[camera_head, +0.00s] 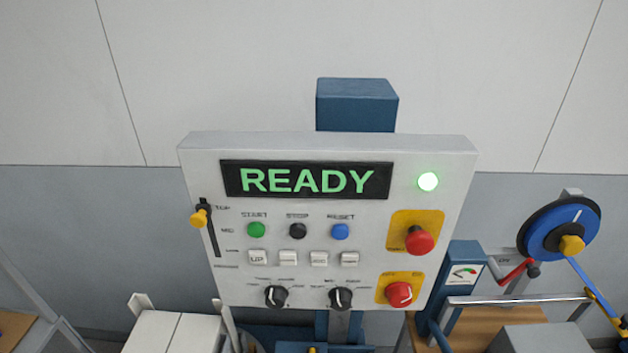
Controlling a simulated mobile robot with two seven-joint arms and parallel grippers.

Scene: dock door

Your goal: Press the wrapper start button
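The wrapper control panel (300,285) is a pale box facing me in the middle of the head view. Its display (306,180) reads READY in green. The green start button (256,230) is at the left of a row, under the label START. The black stop button (297,231) and the blue reset button (340,232) are to its right. A round lamp (428,181) at the upper right glows green. Nothing touches or covers the start button. Neither of my grippers is in view.
Two red knobs on yellow plates, the upper (420,241) and the lower (399,293), are at the panel's right. A yellow slider (199,217) is at its left edge. A white boxy load (170,330) stands lower left. A blue wheel (555,230) is at the right.

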